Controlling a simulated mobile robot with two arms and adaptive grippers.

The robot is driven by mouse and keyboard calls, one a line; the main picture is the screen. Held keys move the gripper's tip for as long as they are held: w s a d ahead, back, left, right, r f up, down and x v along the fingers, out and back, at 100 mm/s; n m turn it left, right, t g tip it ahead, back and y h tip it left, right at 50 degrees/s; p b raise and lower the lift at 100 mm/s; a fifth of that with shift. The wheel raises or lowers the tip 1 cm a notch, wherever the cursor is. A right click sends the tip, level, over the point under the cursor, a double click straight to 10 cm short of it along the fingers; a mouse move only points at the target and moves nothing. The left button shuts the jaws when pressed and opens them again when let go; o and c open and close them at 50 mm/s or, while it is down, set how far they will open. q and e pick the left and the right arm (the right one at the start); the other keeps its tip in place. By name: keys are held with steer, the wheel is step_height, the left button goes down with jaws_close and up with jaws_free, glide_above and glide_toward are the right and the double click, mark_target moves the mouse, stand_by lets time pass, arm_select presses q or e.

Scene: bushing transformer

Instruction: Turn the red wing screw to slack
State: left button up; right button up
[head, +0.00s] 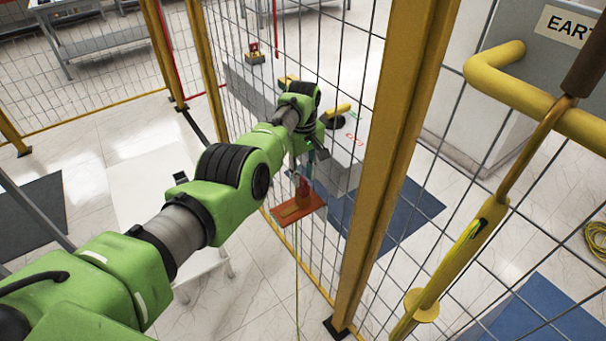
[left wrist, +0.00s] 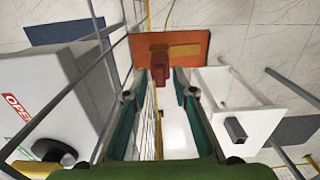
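The red wing screw (head: 302,188) stands on an orange-red plate (head: 300,209) at the mesh fence in the head view. In the left wrist view the red wing screw (left wrist: 160,69) sits near the middle, in front of the orange plate (left wrist: 192,48). My left gripper (head: 306,165) is by the screw in the head view, its fingers small and partly hidden. In the left wrist view the teal fingers of my left gripper (left wrist: 161,75) are apart, one on each side of the screw, with gaps visible. Whether the screw is fully between the tips is unclear. My right gripper is not in view.
A yellow fence post (head: 390,150) and wire mesh stand right of the screw. A grey cabinet (left wrist: 45,85) with a black knob is left in the wrist view; a white open box (left wrist: 235,95) is right. A yellow pole (head: 450,262) hangs at the head view's right.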

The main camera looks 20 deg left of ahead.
mark_target(303, 178)
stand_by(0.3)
arm_select(q)
step_height(303, 178, up, 12)
stand_by(0.6)
stand_by(0.3)
